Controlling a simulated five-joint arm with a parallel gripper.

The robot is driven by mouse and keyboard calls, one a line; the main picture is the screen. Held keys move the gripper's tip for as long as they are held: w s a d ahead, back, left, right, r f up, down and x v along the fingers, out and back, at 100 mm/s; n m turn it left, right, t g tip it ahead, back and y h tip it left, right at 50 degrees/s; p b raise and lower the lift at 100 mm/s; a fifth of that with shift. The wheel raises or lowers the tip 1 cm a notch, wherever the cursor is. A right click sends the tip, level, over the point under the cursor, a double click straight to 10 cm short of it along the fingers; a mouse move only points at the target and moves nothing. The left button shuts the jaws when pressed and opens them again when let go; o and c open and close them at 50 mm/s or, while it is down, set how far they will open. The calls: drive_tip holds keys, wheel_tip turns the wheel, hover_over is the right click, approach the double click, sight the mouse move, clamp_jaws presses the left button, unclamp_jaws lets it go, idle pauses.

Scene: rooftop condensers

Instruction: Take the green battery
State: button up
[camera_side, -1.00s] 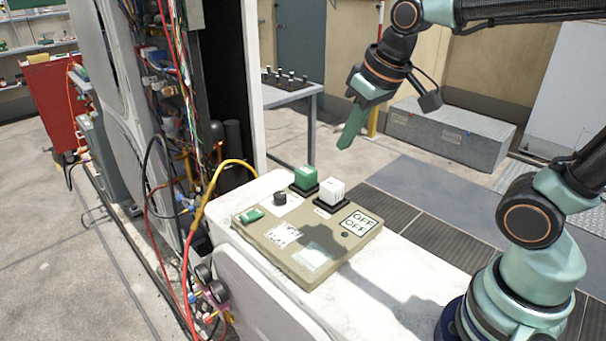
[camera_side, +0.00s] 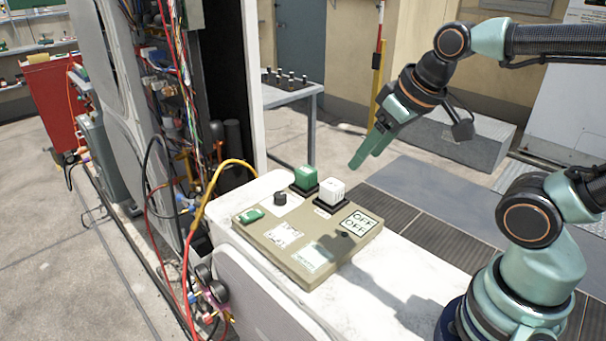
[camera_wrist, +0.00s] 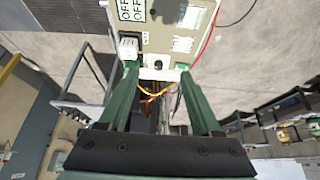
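The green battery (camera_side: 305,177) is a green block upright in a dark socket at the back edge of a beige control panel (camera_side: 270,248), left of a white block (camera_side: 332,190). My gripper (camera_side: 362,160) hangs above and to the right of the blocks in the side view, pointing down-left and apart from them. In the wrist view my gripper (camera_wrist: 158,75) is open, its two green fingers apart with nothing held. There the battery cannot be clearly told from the left fingertip. The white block (camera_wrist: 130,47) shows just above that fingertip.
The panel carries a dark knob (camera_side: 280,198), a small green switch (camera_side: 252,215) and an OFF label (camera_side: 360,222). It lies on a white housing (camera_side: 385,272). Hoses and cables (camera_side: 190,250) hang at the left. A grey table (camera_side: 290,92) stands behind.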

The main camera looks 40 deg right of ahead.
drive_tip(key=shift+o, duration=1.2)
